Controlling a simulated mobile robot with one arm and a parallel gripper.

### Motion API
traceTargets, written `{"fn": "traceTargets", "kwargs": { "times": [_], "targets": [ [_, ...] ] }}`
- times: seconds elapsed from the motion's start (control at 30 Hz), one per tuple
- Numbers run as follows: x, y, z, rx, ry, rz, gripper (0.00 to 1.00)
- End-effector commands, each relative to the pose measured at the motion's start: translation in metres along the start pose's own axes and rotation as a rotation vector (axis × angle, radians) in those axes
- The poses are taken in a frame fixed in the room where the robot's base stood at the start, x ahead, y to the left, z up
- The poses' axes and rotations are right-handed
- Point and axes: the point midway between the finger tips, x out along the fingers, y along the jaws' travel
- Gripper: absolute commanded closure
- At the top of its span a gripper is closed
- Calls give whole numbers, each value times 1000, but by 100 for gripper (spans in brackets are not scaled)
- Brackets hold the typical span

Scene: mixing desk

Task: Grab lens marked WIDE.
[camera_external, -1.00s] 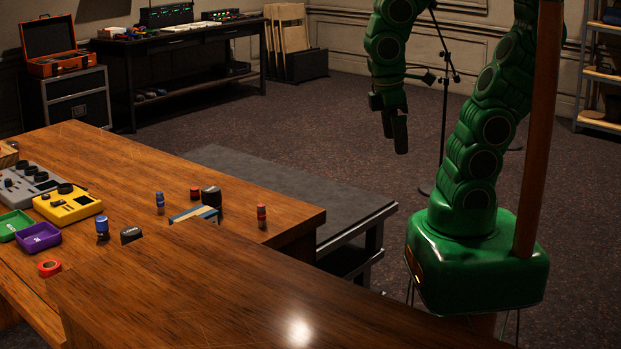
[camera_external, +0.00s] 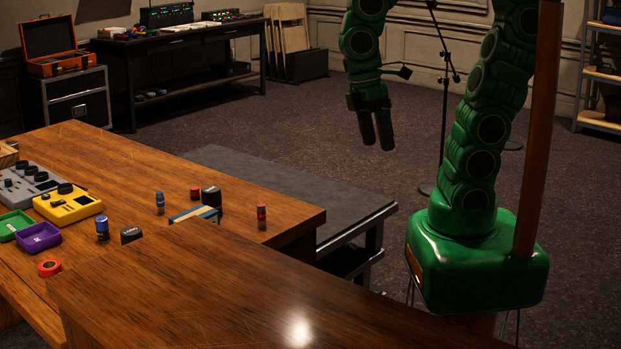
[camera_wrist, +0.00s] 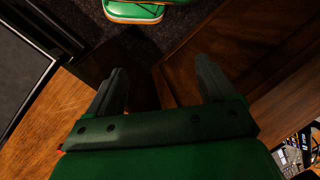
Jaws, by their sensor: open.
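Two short black cylinders that look like lenses stand on the wooden desk in the external view. One black cylinder (camera_external: 131,235) has small pale lettering, too small to read surely. The other black cylinder (camera_external: 211,197) stands farther back, beside a striped box; no marking on it is legible. I cannot tell which is marked WIDE. My gripper (camera_external: 377,143) hangs open and empty in the air, to the right of the desk and well apart from both cylinders. In the wrist view its two fingers (camera_wrist: 160,68) are spread with nothing between them.
Small red and blue cylinders, such as the red one (camera_external: 261,217), stand near the cylinders. A striped box (camera_external: 193,215), purple tray (camera_external: 38,238), green tray (camera_external: 13,225) and yellow device (camera_external: 68,206) share the desk. A raised wooden top (camera_external: 200,290) is in front.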

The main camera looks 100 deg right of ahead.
Motion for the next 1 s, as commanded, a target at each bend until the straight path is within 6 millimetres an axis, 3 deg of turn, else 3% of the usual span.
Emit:
{"fn": "traceTargets", "kwargs": {
  "times": [0.5, 0.77, 1.0],
  "targets": [
    [-28, -4, -103, -401, 90, -286, 16],
    [-38, 13, -153, -562, 193, -414, 16],
    [-44, 42, -197, -685, 319, -510, 16]
  ]
}}
